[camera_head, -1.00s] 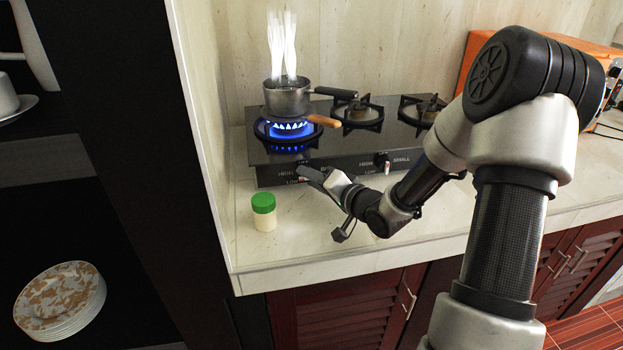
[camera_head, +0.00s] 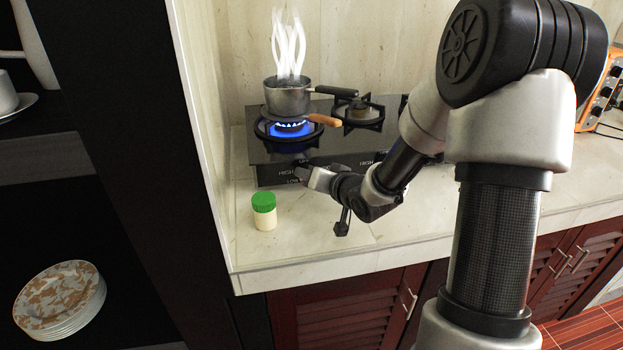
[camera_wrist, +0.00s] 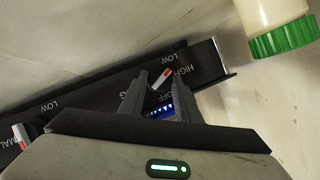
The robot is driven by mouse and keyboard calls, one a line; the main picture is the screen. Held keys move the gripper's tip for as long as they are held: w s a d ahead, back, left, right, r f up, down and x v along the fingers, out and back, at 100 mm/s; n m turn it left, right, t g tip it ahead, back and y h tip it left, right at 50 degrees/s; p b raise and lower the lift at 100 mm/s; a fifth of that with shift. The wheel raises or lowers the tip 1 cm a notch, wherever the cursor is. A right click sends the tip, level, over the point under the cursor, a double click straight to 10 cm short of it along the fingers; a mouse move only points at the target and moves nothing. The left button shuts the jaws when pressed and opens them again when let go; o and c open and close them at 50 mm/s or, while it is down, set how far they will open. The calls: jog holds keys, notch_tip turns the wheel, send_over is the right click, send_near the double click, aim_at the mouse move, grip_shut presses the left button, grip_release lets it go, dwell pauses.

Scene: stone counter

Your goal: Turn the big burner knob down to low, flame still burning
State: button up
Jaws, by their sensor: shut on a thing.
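My gripper (camera_head: 312,176) is at the front panel of the black gas stove (camera_head: 330,166), below the lit left burner. In the wrist view its two dark fingers (camera_wrist: 160,92) are closed around the big burner knob (camera_wrist: 163,77). In the head view my gripper hides the knob. The blue flame (camera_head: 290,127) burns under a steaming metal saucepan (camera_head: 287,98).
A jar with a green lid (camera_head: 264,211) stands on the stone counter (camera_head: 300,236), left of my gripper; it also shows in the wrist view (camera_wrist: 275,30). The small burner knob (camera_wrist: 19,137) is along the panel. A wall and dark shelf are at left; an orange appliance (camera_head: 601,90) is at right.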

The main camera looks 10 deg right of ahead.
jog(key=n+h+b, duration=0.1)
jog(key=b, duration=0.1)
jog(key=n+h+b, duration=0.1)
jog(key=b, duration=0.1)
jog(key=shift+a+f, duration=0.2)
jog(key=shift+a, duration=0.15)
jog(key=shift+a+r+n+h+b, duration=0.15)
jog(key=shift+n+h+b, duration=0.45)
jog(key=shift+b, duration=0.55)
jog(key=shift+a+r+n+g+h+b, duration=0.1)
jog(key=shift+n+g+h+b, duration=0.3)
jog(key=shift+n, duration=0.3)
jog(key=shift+n+h, duration=0.3)
jog(key=o, duration=0.8)
